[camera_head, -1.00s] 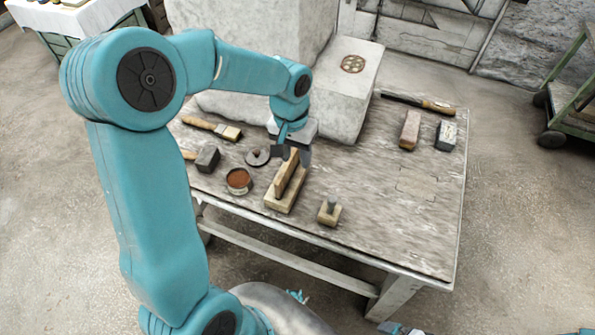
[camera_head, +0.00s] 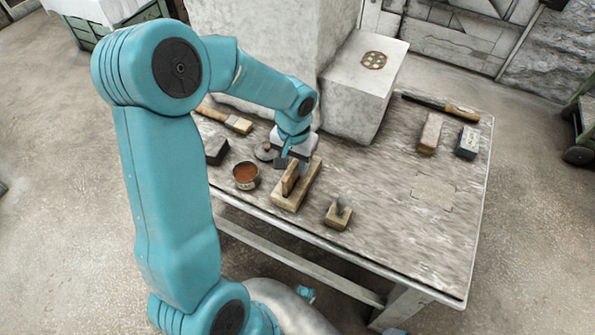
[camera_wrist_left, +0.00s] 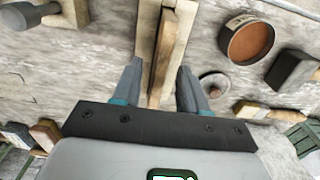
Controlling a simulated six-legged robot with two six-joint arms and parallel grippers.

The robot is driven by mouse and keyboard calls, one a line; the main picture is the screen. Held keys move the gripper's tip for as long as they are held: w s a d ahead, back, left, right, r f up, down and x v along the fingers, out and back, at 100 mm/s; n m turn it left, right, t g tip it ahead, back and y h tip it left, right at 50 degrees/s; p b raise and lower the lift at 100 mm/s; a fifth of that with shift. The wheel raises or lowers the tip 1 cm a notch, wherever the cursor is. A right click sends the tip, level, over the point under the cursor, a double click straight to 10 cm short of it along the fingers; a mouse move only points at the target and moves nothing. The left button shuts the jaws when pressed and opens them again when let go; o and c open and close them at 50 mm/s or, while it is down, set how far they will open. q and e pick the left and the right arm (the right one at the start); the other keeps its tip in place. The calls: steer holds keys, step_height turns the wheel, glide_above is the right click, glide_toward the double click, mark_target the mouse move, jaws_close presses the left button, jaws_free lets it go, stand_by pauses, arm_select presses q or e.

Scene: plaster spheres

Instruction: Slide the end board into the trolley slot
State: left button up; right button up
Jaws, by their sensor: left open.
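A thin wooden board (camera_head: 290,179), which I take as the end board, stands on edge in a longer wooden base (camera_head: 299,196) on the worktable. My left gripper (camera_head: 293,163) is open at the board's far end. In the left wrist view the board (camera_wrist_left: 162,55) runs between the two spread fingers of the gripper (camera_wrist_left: 160,85), with a gap on each side. The trolley (camera_head: 582,130), a green wheeled frame, is cut off at the right edge, and I cannot make out its slot. My right gripper is not seen.
A tin of red-brown stuff (camera_head: 246,175) and a round grey disc (camera_head: 266,151) stand close left of the base. A small block with a knob (camera_head: 338,214) is to its right. A big plaster block (camera_head: 360,85) stands behind. The table's right front is clear.

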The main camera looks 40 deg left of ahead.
mark_target(295, 172)
arm_select(q)
step_height(295, 172, down, 4)
steer(key=shift+w+f+b, duration=0.1)
steer(key=shift+f+b, duration=0.15)
steer(key=shift+b, duration=0.15)
jaws_close()
steer(key=shift+r, duration=0.1)
